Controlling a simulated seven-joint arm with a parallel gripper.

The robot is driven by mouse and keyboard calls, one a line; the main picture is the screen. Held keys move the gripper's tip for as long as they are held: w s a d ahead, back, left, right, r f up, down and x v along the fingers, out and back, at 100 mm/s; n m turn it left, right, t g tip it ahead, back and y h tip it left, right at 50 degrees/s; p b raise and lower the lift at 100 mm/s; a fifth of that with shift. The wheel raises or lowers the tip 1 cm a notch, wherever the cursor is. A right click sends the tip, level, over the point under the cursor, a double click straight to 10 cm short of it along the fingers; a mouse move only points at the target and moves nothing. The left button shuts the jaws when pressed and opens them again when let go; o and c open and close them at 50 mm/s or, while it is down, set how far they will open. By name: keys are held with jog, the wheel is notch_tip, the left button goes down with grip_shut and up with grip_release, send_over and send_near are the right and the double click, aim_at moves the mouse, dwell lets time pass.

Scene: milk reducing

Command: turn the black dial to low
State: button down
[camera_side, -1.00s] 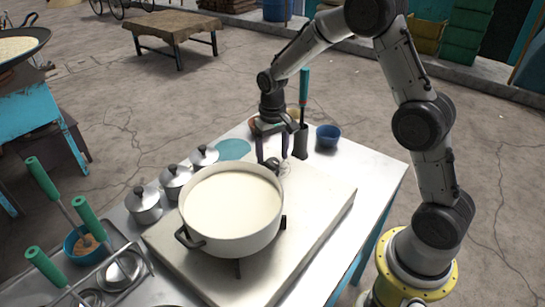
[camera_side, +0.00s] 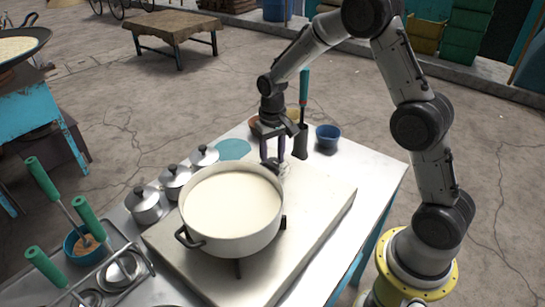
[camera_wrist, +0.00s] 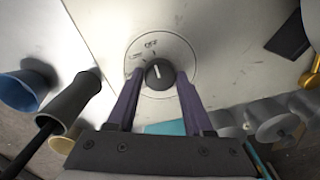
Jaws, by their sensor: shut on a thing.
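The black dial (camera_wrist: 159,75) sits on a round pale plate with printed marks on the stove's surface, seen in the wrist view. OFF is printed at the plate's top, with another, smaller word to its left. A white line on the dial points roughly up, near OFF. My gripper (camera_side: 273,161) is down at the dial, its two purple fingers shut on it from both sides.
A white pot (camera_side: 232,208) of milk stands on the stove (camera_side: 318,225) close beside my gripper. Several lidded tins (camera_side: 174,181) stand left of the pot. A dark holder (camera_side: 300,140) with a green-handled tool and a blue bowl (camera_side: 328,136) stand behind the stove.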

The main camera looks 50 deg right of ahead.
aim_at(272, 161)
jog(key=n, duration=0.4)
jog(key=shift+n, duration=1.8)
jog(key=shift+c, duration=1.5)
grip_release()
jog(key=shift+r, duration=0.1)
notch_tip(272, 161, up, 14)
